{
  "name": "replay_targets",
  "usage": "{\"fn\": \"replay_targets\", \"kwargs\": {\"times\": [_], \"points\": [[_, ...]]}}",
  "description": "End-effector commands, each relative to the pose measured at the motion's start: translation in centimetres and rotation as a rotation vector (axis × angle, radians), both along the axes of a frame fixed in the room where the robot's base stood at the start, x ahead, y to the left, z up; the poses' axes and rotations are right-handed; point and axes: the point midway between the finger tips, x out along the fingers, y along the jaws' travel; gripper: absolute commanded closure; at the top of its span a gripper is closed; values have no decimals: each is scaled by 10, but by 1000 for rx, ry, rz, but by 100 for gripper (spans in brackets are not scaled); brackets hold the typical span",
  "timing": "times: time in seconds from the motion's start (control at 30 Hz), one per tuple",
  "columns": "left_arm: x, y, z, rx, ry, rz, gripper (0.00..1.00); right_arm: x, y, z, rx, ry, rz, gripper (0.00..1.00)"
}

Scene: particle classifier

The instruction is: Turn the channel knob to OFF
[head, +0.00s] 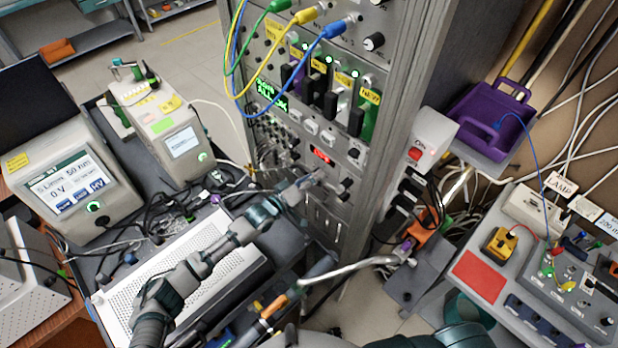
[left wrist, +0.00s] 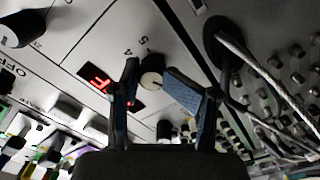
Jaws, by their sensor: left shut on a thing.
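My left gripper (head: 308,182) reaches in from the left to the lower front of the grey rack in the head view. In the left wrist view my left gripper (left wrist: 160,88) has one finger on each side of a small knob with a pale round face (left wrist: 151,81) and is shut on it. The figures 4 and 5 are printed beside this knob, so it looks like the channel knob. A red lit display (left wrist: 97,77) sits to its left; the display (head: 321,156) also shows in the head view. The knob's pointer direction is too small to tell.
A larger black knob (left wrist: 24,27) with the word OFF near it is at the upper left of the wrist view. Cables (left wrist: 255,70) hang close on the right. Coloured cables (head: 240,60) loop over the rack's upper panel. A purple dustpan (head: 490,120) is right of the rack.

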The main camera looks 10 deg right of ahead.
Motion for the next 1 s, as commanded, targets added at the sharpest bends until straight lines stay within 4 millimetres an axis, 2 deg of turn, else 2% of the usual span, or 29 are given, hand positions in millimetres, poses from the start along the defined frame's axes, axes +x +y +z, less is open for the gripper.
{"fn": "replay_targets", "kwargs": {"times": [0.03, 0.43, 0.47, 1.0], "points": [[-2, -6, 10, -21, -7, -10, 90, 0, 1, 0, 1, 0, 0, 60], [-1, -4, 14, -30, -8, -7, 90, 0, 1, 0, 2, 0, -1, 60], [-1, -4, 14, -30, -8, -7, 48, 0, 1, 0, 2, -1, -1, 60], [-1, 2, 10, -26, -3, -5, 46, 0, 2, 0, 2, -1, -1, 60]]}}
